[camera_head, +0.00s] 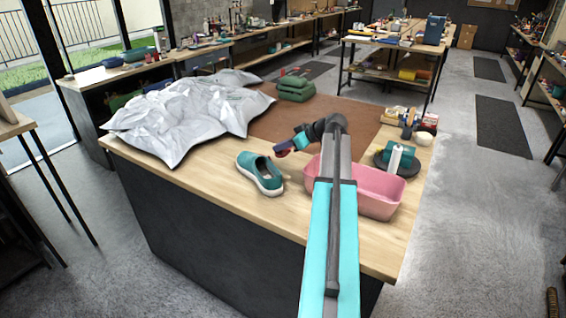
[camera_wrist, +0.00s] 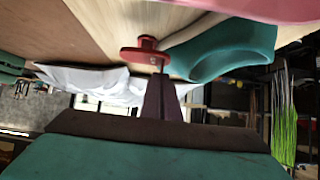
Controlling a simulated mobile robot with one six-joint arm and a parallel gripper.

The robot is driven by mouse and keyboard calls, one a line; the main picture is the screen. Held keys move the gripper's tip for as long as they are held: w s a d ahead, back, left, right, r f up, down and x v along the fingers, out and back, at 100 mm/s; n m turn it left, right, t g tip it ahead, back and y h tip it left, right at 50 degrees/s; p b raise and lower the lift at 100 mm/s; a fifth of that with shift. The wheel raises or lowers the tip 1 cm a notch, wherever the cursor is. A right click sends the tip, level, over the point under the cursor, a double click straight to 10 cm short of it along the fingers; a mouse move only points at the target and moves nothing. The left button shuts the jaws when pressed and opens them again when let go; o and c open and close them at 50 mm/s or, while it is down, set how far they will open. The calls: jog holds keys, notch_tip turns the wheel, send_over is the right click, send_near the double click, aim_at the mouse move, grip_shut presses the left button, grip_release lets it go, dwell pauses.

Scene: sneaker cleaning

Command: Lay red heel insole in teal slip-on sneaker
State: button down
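The teal slip-on sneaker (camera_head: 250,163) stands on the wooden worktable, its opening facing up. It also shows in the wrist view (camera_wrist: 235,48), right of my fingertips. My gripper (camera_head: 286,149) is above the table, just right of and slightly beyond the sneaker. In the wrist view its dark fingers (camera_wrist: 161,72) are close together on the red heel insole (camera_wrist: 142,54). The insole is at the fingertips, apart from the sneaker as far as I can tell. In the head view only a small red patch of it (camera_head: 282,153) shows; the sneaker's inside is partly in shadow.
A pink tub (camera_head: 376,193) stands right of the sneaker, partly behind my arm. Green folded cloths (camera_head: 296,88) lie at the back of a brown mat (camera_head: 262,124). Bare wood lies left of the sneaker.

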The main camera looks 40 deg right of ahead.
aim_at(282, 154)
jog(key=shift+f+p, duration=0.4)
jog(key=shift+f, duration=1.45)
jog(key=shift+f+p, duration=0.55)
jog(key=shift+f, duration=1.3)
jog(key=shift+f, duration=0.1)
jog(key=c, duration=2)
grip_release()
jog(key=shift+r, duration=0.2)
jog(key=shift+b+v, duration=1.55)
jog(key=shift+v, duration=4.4)
